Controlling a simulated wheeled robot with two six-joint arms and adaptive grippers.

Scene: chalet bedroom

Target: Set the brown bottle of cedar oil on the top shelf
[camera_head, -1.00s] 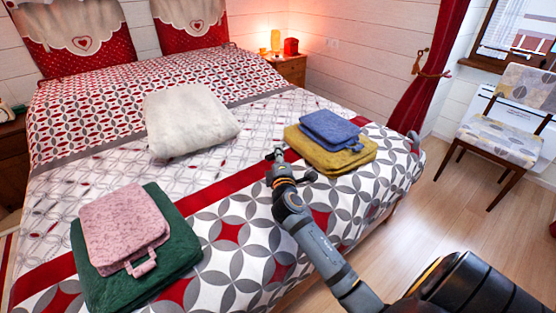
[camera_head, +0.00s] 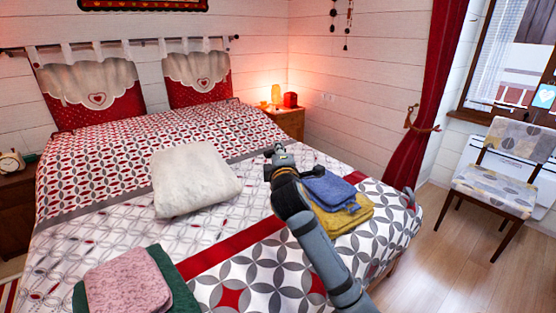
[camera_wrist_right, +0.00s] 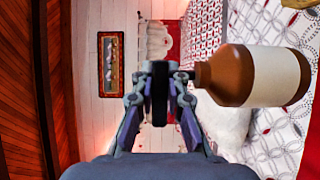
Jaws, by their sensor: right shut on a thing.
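The brown bottle (camera_wrist_right: 231,75) with a broad cream label shows large in the right wrist view. Its neck end is at my right gripper (camera_wrist_right: 160,85), which is shut on it, and the body sticks out to the right of the picture. In the head view my right gripper (camera_head: 279,156) appears over the bed, left of the folded blue towel; the bottle cannot be made out there, probably hidden by the gripper. No shelf shows in either view. My left gripper is not in view.
The bed (camera_head: 240,285) fills the middle, with a white folded blanket (camera_head: 193,178), blue (camera_head: 330,190) and yellow (camera_head: 345,215) towels, and pink (camera_head: 128,284) and green ones. A nightstand (camera_head: 291,124) with a lit lamp stands behind. A chair (camera_head: 492,190) stands right; floor before it is clear.

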